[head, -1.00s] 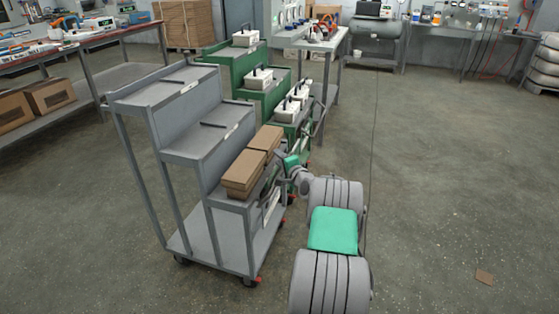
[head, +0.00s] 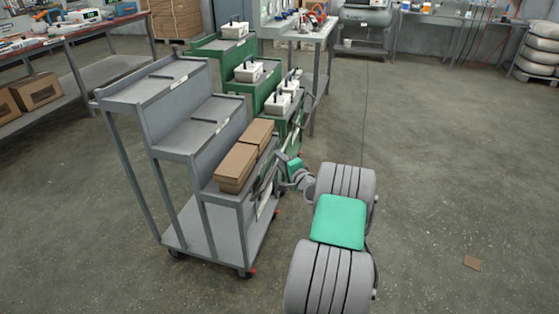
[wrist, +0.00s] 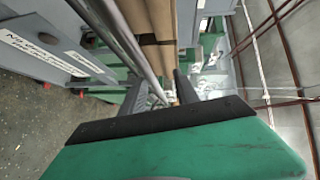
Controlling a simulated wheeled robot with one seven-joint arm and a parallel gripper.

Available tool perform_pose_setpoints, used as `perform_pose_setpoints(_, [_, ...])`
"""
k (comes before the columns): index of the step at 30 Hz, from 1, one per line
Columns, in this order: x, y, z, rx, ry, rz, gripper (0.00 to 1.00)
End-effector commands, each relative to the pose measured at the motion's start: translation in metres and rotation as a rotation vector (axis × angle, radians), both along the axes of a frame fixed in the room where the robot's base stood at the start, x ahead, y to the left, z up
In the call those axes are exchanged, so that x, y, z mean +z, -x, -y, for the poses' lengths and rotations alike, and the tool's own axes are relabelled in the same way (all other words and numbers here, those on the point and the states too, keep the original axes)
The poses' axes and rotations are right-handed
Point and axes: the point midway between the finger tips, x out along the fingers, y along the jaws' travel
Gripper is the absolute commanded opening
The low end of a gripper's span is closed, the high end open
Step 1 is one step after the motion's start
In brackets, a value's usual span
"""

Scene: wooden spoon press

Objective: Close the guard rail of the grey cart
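The grey cart (head: 183,138) has three stepped shelves, with cardboard boxes (head: 238,165) on its lowest one. My gripper (head: 268,172) is at the right side of that lowest shelf, close to the boxes, and is small and partly hidden in the head view. In the wrist view, a grey metal bar, which looks like the guard rail (wrist: 132,38), runs diagonally down toward my gripper (wrist: 160,92). The two dark fingers are apart, and the bar's lower end is near or between them. I cannot tell whether they touch it. The boxes show just beyond the bar.
A green stepped cart (head: 244,85) with white cases stands right behind the grey cart. A workbench (head: 80,50) is at the left, and another table (head: 312,40) is at the back. The floor to the right is open, with a small brown scrap (head: 472,263) on it.

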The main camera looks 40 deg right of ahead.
Motion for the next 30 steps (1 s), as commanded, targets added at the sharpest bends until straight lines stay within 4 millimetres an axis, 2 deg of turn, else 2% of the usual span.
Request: perform_pose_setpoints(30, [-0.005, 0.078, -0.015, -0.002, -0.001, -0.003, 0.34])
